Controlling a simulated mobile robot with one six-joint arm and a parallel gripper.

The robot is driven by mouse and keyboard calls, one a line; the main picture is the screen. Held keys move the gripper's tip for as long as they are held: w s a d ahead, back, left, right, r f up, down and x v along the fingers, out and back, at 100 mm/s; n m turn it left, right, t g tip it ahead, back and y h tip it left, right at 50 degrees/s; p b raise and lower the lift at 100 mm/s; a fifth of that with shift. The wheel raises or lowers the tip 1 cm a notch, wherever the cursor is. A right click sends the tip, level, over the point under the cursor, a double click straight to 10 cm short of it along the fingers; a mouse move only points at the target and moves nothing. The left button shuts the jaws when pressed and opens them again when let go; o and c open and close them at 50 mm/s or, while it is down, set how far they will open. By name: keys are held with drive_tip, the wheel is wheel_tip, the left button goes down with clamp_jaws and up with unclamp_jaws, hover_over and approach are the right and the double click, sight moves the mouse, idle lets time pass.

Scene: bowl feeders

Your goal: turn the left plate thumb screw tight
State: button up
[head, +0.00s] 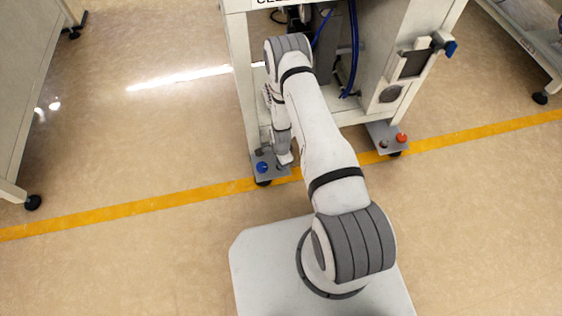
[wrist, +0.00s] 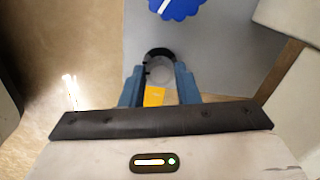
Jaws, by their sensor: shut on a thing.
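The left plate (head: 270,177) is a grey foot plate at the bottom of the machine's left leg. It also fills much of the upper wrist view (wrist: 225,60). The left plate thumb screw (wrist: 160,70), a small round dark-rimmed head with a grey middle, sits between my fingertips. My gripper (wrist: 160,76) is shut on it, one blue finger at each side. In the head view my gripper (head: 284,160) points down at the plate and hides the screw. A blue scalloped knob (wrist: 175,7) stands on the same plate, apart from my fingers; it also shows in the head view (head: 262,167).
The right plate (head: 391,148) carries a red-orange knob (head: 401,137) and a small dark screw (head: 384,143). The machine frame (head: 240,80) rises close behind my arm, with blue hoses inside. A yellow floor line (head: 130,210) passes the plates. Floor to the left is clear.

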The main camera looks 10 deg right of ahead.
drive_tip(key=o, duration=1)
drive_tip(key=shift+c, duration=0.2)
drive_tip(key=shift+r+p, duration=1.4)
drive_tip(key=shift+r, duration=2.5)
